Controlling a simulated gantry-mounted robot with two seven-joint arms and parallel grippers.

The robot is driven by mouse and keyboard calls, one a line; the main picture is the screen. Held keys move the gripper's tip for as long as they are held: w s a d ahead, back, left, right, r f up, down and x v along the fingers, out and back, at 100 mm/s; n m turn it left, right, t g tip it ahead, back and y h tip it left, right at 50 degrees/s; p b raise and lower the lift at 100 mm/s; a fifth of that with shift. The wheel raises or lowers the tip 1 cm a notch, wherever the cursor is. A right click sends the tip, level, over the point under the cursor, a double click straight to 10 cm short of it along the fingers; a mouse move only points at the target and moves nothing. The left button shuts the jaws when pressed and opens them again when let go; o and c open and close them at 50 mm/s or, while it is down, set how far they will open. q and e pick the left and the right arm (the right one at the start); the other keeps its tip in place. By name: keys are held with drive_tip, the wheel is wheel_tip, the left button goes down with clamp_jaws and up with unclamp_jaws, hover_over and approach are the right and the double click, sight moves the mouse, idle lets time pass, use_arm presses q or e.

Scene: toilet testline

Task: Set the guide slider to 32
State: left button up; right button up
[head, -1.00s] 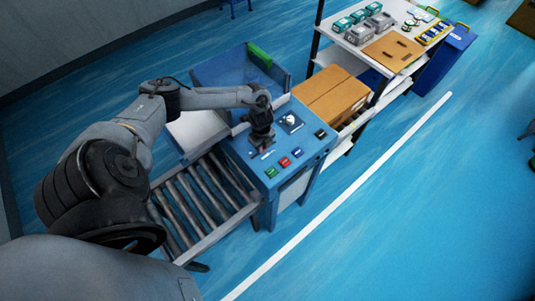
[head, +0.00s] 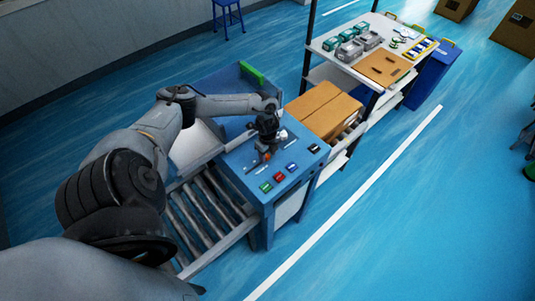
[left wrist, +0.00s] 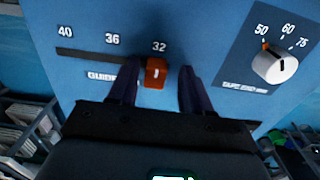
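The guide slider has an orange handle (left wrist: 155,72) on a dark horizontal slot in a blue panel. In the left wrist view it stands directly below the printed 32, at the right end of the scale that also reads 36 and 40. My left gripper (left wrist: 158,88) straddles the handle, one dark finger on each side. The left finger is close to the handle, and a gap shows at the right finger. In the head view my left gripper (head: 267,151) points down at the panel. My right gripper is not in view.
A white dial (left wrist: 275,65) marked 50, 60, 75 sits right of the slider. Green, red, blue and black buttons line the front of the panel (head: 245,160). A roller conveyor (head: 205,215) adjoins it at left; a cardboard box (head: 322,108) stands behind at right.

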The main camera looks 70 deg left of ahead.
sight(268, 155)
use_arm(q)
drive_tip(key=shift+r, duration=0.1)
wheel_tip(268, 155, up, 11)
drive_tip(key=shift+b, duration=0.45)
drive_tip(key=shift+f, duration=0.2)
drive_tip(key=w+d+f, duration=0.1)
drive_tip(key=d, duration=0.3)
drive_tip(key=w+d+f+m+t+p, duration=0.1)
drive_tip(key=d+f, duration=0.1)
drive_tip(key=d, duration=0.3)
drive_tip(key=w+d+f+t, duration=0.1)
drive_tip(key=d+f, duration=0.1)
drive_tip(key=d, duration=0.2)
drive_tip(key=shift+w+d+f+m+h, duration=0.1)
drive_tip(key=shift+w+d+m+h, duration=0.05)
drive_tip(key=shift+w+m+h, duration=0.2)
drive_tip(key=d+r+n+t+h+p, duration=0.15)
drive_tip(key=d+t, duration=0.25)
drive_tip(key=d, duration=1.4)
drive_tip(key=s+d+r+n+y+p, duration=0.1)
drive_tip(key=s+d+r+n+p, duration=0.1)
drive_tip(key=d+r+n, duration=0.25)
drive_tip(key=s+r+n+g+y+p, duration=0.1)
drive_tip(key=s+r+n+g, duration=0.1)
drive_tip(key=s+r+n, duration=0.5)
drive_tip(key=s, duration=0.3)
drive_tip(key=shift+s+a+r+n+p, duration=0.3)
drive_tip(key=shift+s+a+r+n, duration=0.05)
drive_tip(key=shift+s+a, duration=0.05)
